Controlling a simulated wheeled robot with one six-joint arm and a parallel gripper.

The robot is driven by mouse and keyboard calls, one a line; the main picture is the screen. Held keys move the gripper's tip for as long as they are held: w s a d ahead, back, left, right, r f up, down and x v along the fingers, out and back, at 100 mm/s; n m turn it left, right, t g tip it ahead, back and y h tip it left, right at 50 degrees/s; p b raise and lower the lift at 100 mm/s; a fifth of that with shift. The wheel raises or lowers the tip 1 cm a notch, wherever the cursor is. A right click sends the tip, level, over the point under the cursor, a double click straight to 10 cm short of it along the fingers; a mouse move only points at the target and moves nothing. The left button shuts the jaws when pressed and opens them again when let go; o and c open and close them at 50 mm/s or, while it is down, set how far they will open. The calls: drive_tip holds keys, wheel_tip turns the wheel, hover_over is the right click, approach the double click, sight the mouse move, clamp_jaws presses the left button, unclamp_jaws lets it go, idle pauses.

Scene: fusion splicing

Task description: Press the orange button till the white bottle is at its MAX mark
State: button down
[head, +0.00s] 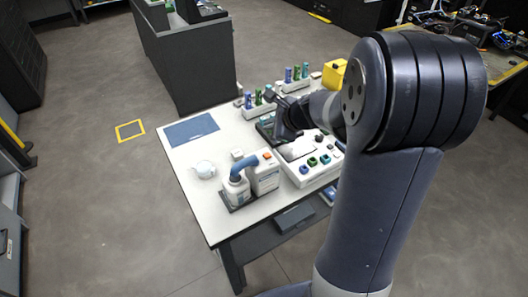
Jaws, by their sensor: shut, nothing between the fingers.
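The white bottle (236,190) stands on the left front part of the white table, under a blue spout (243,168). The liquid level and the MAX mark are too small to make out. My gripper (281,132) is shut and empty, over the equipment behind and to the right of the button, apart from it. My forearm hides part of the table's right side.
A white unit with coloured round parts (313,163) stands right of the dispenser. A white round item (204,169) and a blue mat (191,129) lie to the left. Racks of coloured vials (259,100) stand at the back. The table's left front (212,205) is clear.

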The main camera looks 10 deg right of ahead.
drive_tip(key=shift+f, duration=0.1)
wheel_tip(320, 180, down, 9)
drive_tip(key=b, duration=0.8)
idle(1.8)
drive_tip(key=shift+f+b, duration=0.25)
drive_tip(key=shift+b, duration=0.2)
drive_tip(key=shift+f+b, duration=0.45)
drive_tip(key=shift+f, duration=0.05)
idle(0.4)
drive_tip(key=shift+r, duration=0.1)
drive_tip(key=shift+r+p, duration=0.8)
drive_tip(key=shift+r, duration=0.05)
drive_tip(key=shift+r, duration=0.1)
drive_tip(key=shift+r+p, duration=2.2)
drive_tip(key=shift+r, duration=0.2)
